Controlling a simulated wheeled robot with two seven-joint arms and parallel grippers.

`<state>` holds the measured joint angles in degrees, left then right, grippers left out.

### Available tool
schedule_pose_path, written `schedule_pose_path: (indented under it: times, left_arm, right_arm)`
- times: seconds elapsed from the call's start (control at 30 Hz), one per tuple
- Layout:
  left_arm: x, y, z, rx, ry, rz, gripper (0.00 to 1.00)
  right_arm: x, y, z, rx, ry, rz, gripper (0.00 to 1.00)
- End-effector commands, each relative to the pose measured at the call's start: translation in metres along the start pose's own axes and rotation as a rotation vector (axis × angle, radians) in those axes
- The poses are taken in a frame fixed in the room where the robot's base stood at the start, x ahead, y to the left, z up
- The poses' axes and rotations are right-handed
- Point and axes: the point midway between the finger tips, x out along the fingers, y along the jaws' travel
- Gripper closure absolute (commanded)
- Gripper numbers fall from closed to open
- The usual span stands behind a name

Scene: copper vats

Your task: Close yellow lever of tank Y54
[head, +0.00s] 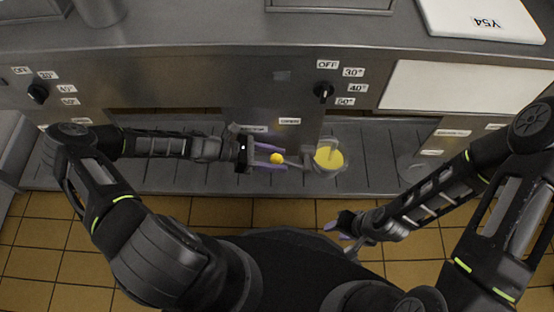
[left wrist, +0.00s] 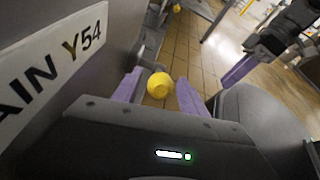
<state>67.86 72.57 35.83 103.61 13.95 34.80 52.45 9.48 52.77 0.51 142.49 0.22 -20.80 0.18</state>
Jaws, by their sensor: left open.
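The yellow lever's round knob (head: 277,158) is at the middle of the tank front in the head view, with its thin grey arm running right to a metal fitting. My left gripper (head: 272,157) is open, its purple fingers one on each side of the knob. In the left wrist view the knob (left wrist: 160,85) shows between the spread fingertips (left wrist: 160,90); contact cannot be told. A white label (left wrist: 55,62) ending in "AIN Y54" is on the wall at left. My right gripper (head: 345,228) is low at the right, away from the lever; its opening is unclear.
A round vessel with yellow contents (head: 328,157) is just right of the lever. A black dial (head: 323,91) is on the panel above. A Y54 sign (head: 485,20) lies on top. A grey slatted ledge (head: 85,170) runs below the panel, with tiled floor in front.

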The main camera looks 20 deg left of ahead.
Motion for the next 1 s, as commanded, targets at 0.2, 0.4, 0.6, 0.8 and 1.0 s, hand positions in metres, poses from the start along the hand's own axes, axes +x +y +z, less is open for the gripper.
schedule_pose_path:
  times: [0.2,0.4,0.6,0.8,1.0]
  left_arm:
    - [0.001,0.0001,0.0001,0.0,0.001,0.001,0.5]
    - [0.0008,0.0001,0.0,0.0,0.001,0.001,0.62]
    - [0.0007,0.0002,-0.0001,0.0,0.001,0.001,0.78]
    - [0.0007,0.0002,-0.0002,0.0,0.001,0.001,0.95]
    - [0.0006,0.0002,-0.0002,0.0,0.001,0.001,1.0]
  right_arm:
    - [-0.0001,0.0002,-0.0004,0.0,0.001,0.0,0.64]
    - [-0.0001,0.0001,-0.0003,0.0,0.001,0.0,0.64]
    - [-0.0001,0.0001,-0.0003,0.0,0.001,0.0,0.64]
    - [0.0,0.0,-0.0002,0.0,0.0,0.0,0.64]
    - [0.0,0.0,-0.0002,0.0,0.0,0.0,0.64]
